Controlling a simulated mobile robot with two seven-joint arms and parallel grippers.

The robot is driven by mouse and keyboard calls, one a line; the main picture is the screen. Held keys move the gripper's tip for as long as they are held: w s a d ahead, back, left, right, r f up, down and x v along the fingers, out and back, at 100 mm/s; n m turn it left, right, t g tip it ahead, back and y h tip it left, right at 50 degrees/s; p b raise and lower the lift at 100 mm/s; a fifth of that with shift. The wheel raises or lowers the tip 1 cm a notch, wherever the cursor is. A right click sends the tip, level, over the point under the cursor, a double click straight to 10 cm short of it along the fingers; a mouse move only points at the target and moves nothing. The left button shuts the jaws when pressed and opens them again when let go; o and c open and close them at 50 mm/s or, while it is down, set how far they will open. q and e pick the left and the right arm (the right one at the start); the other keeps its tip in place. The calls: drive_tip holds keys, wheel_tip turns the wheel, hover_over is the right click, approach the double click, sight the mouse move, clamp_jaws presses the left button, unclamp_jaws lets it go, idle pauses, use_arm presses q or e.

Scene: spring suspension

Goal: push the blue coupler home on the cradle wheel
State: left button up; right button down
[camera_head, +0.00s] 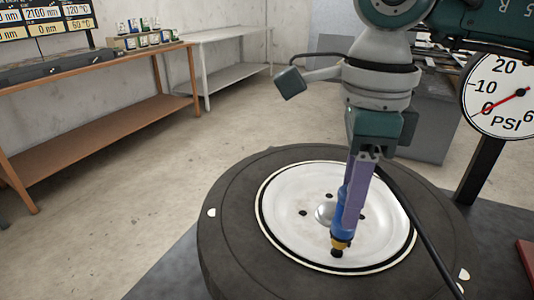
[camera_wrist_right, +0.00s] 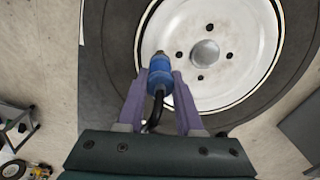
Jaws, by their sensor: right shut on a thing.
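The wheel has a dark tyre (camera_head: 233,183) and a white rim (camera_head: 285,200), and it lies flat in front of me. It fills the upper part of the right wrist view (camera_wrist_right: 210,80). My right gripper (camera_head: 350,215) has purple fingers that point down over the near part of the rim. It is shut on the blue coupler (camera_wrist_right: 160,72), which has a black hose running back between the fingers. In the head view the coupler (camera_head: 341,226) is upright, its brass-coloured end just over a dark stub on the rim. I cannot tell how far it sits on the stub. My left gripper is not in view.
A pressure gauge (camera_head: 499,95) on a dark post stands at the right. A wooden bench (camera_head: 100,72) and a grey table (camera_head: 228,75) stand along the wall. A red item (camera_head: 526,262) shows at the right edge. The floor at left is clear.

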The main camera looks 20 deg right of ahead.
drive_tip(key=shift+f, duration=0.15)
drive_tip(key=shift+c, duration=2.4)
unclamp_jaws()
drive_tip(key=shift+r+p, duration=2.5)
drive_tip(key=shift+r, duration=1.1)
